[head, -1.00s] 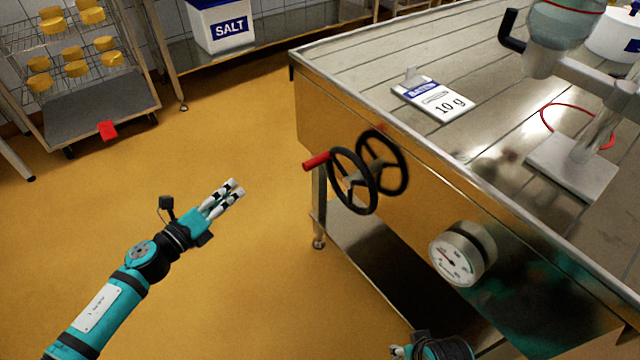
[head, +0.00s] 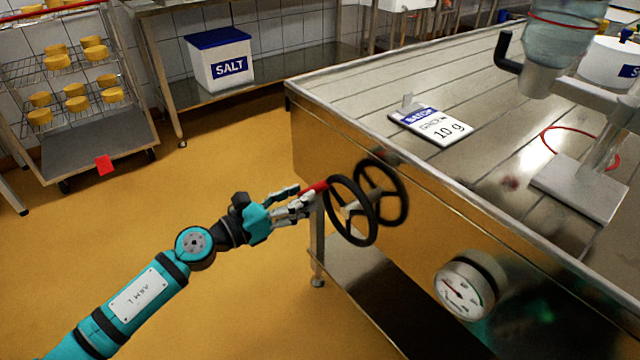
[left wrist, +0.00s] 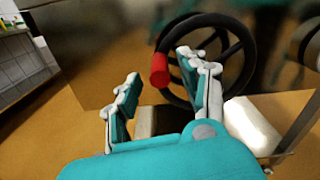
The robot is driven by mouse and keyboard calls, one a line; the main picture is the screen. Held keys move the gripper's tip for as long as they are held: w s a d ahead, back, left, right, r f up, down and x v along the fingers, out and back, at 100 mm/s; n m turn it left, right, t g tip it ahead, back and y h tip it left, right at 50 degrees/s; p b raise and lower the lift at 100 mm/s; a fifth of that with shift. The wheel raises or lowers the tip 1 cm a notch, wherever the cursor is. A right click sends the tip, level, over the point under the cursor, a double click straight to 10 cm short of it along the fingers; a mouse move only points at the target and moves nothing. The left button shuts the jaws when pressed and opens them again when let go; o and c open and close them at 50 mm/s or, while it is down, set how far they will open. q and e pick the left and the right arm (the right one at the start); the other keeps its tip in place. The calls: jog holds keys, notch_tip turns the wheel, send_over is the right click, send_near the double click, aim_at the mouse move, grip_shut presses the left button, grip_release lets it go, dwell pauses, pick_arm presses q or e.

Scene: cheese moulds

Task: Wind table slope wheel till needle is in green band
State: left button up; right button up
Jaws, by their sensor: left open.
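The black slope wheel (head: 352,212) is on the table's steel side, with its reflection in the panel behind it. Its red handle (head: 317,187) sticks out to the left from the upper rim. My left gripper (head: 299,197) is open at the handle; I cannot tell whether they touch. In the left wrist view the red handle (left wrist: 160,70) shows just beyond and between the open fingers (left wrist: 162,82), with the wheel (left wrist: 238,68) behind. The round gauge (head: 462,290) is right of the wheel. Its needle points to the upper left, and the green band is on the dial's right side.
The table top (head: 440,80) holds a batch card (head: 432,125) and a stand with a vessel (head: 565,45). A salt bin (head: 222,62) stands on a shelf at the back. A cheese rack (head: 95,150) stands at the left. The floor between is clear.

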aim_at(320, 187)
pick_arm(q)
jog(key=x, duration=0.6)
jog(key=shift+c, duration=0.4)
grip_shut()
